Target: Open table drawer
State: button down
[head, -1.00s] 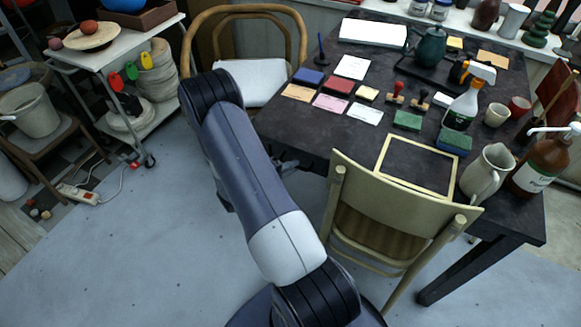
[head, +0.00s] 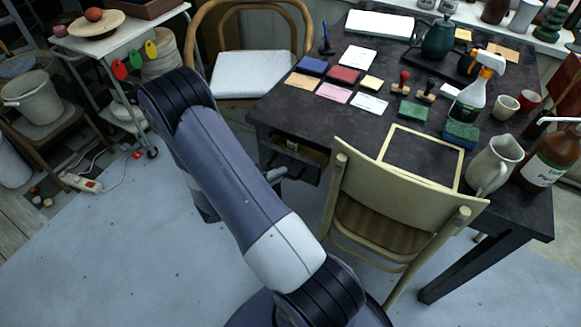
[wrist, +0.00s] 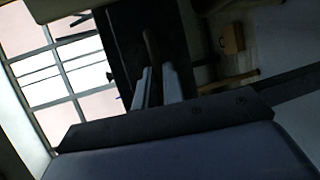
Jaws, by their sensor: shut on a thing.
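The dark table (head: 283,116) stands at the upper right in the head view. Its drawer (head: 306,168) is partly pulled out at the near left edge, and a small pale item shows inside. My gripper (head: 277,173) is at the drawer's front, largely hidden behind my arm. In the wrist view, my two pale fingers (wrist: 156,85) point at a dark surface and close around a dark, narrow piece that appears to be the drawer handle (wrist: 150,44). The exact contact is dim and hard to see.
A wooden chair (head: 400,198) stands close to the drawer's right side. Another chair with a white seat (head: 247,74) is behind the table's left end. A trolley (head: 120,45) stands at the left.

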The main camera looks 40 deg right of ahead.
jog(key=s+a+b, duration=0.2)
jog(key=s+a, duration=0.1)
jog(key=a, duration=0.6)
jog(key=s+a+b, duration=0.2)
jog(key=s+a, duration=0.2)
jog(key=a, duration=0.5)
jog(key=shift+s, duration=0.25)
jog(key=c, duration=1.5)
grip_release()
jog(key=a, duration=0.3)
jog(key=a+r, duration=0.1)
jog(key=a, duration=0.3)
jog(key=a+r, duration=0.1)
jog(key=a, duration=0.2)
jog(key=shift+w+a, duration=0.1)
jog(key=shift+a, duration=0.2)
jog(key=shift+d, duration=0.15)
jog(key=shift+w+d+f, duration=0.1)
jog(key=shift+d+f, duration=0.25)
jog(key=shift+d, duration=1.5)
jog(key=shift+s+d+f, duration=0.1)
jog(key=shift+d+f, duration=0.2)
jog(key=shift+d, duration=1.55)
jog(key=shift+w+d+f, duration=0.1)
jog(key=shift+d+f, duration=0.25)
jog(key=shift+d, duration=1.5)
